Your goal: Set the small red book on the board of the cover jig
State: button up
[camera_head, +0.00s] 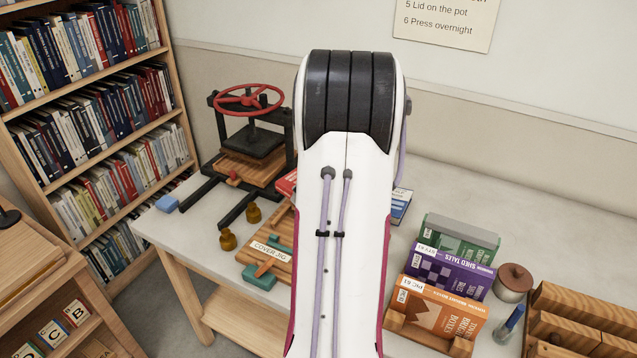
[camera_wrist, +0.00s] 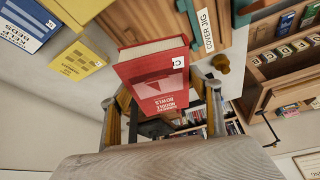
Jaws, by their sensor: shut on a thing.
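The small red book (camera_wrist: 155,75) is between the fingers of my gripper (camera_wrist: 165,98) in the wrist view, with its cover and page edges showing. My gripper is shut on it. In the head view my arm hides the gripper, and only a red corner, likely of this book (camera_head: 287,183), shows left of the arm. The cover jig (camera_head: 268,270) is a wooden board with green blocks and a white label on the table, partly behind my arm. Its wood (camera_wrist: 140,18) and label also show beyond the book in the wrist view. The gap between book and board is unclear.
A press with a red wheel (camera_head: 248,98) stands at the back left.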

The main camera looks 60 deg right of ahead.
jog(key=shift+w+a+n+y, duration=0.2)
jog(key=shift+a+n+y, duration=0.15)
jog(key=shift+n, duration=0.45)
jog(key=shift+a+n+y, duration=0.2)
jog(key=shift+n+y, duration=0.05)
jog(key=shift+n, duration=0.55)
jog(key=shift+f, duration=2.25)
jog(key=shift+f, duration=3.55)
dwell(0.6)
